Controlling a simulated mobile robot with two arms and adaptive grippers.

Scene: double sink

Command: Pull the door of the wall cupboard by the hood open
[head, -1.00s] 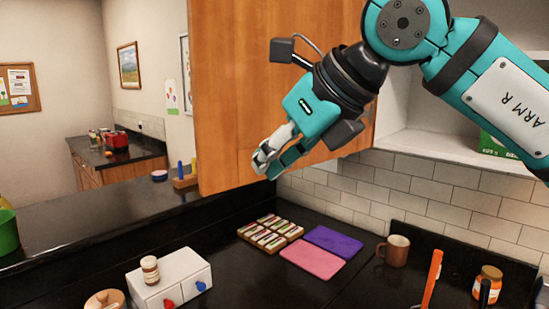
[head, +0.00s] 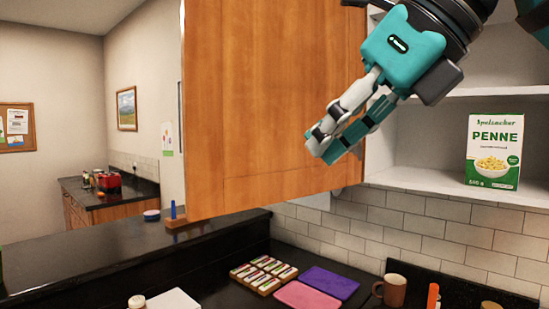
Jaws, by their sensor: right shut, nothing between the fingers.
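The wooden door (head: 255,110) of the wall cupboard stands open, swung out to the left of the cupboard. The cupboard's white shelf (head: 425,181) and interior show to its right. My right gripper (head: 323,150) is shut and empty, in front of the door's right part as seen in the head view; I cannot tell whether it touches the door. My left gripper is not in view.
A green and white penne box (head: 494,151) stands on the cupboard shelf. Below, the dark counter holds a tray of small packets (head: 263,273), a purple mat (head: 328,282), a pink mat (head: 305,296) and a brown mug (head: 391,290). A tiled wall (head: 420,232) runs behind.

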